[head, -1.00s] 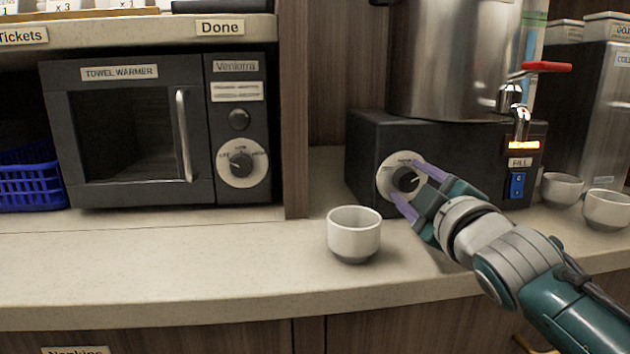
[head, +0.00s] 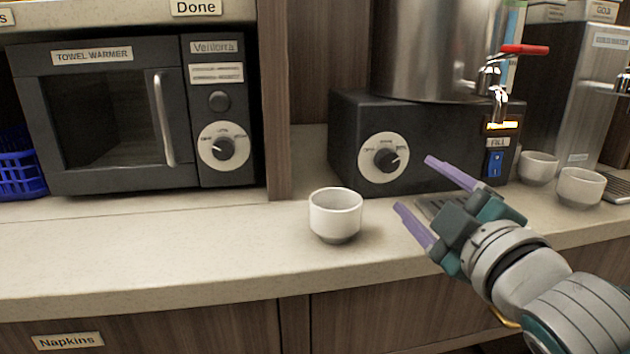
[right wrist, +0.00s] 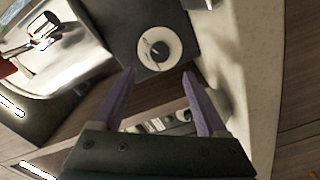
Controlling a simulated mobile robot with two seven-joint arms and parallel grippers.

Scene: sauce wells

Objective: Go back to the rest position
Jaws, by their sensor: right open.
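My right gripper (head: 415,193) is open and empty, with its purple fingers spread. It is above the counter, in front of the dark base of the steel urn (head: 430,50) and apart from it. The urn's dial knob (head: 384,160) sits on a pale round plate to the left of the fingers. The dial also shows in the right wrist view (right wrist: 155,48), beyond the fingertips. My left gripper is not in view.
A white cup (head: 335,214) stands on the counter (head: 150,255), left of my right gripper. Two more white cups (head: 580,187) (head: 538,168) stand at the right. A towel warmer (head: 100,115) is at the left, by a blue basket (head: 20,168). The front left counter is clear.

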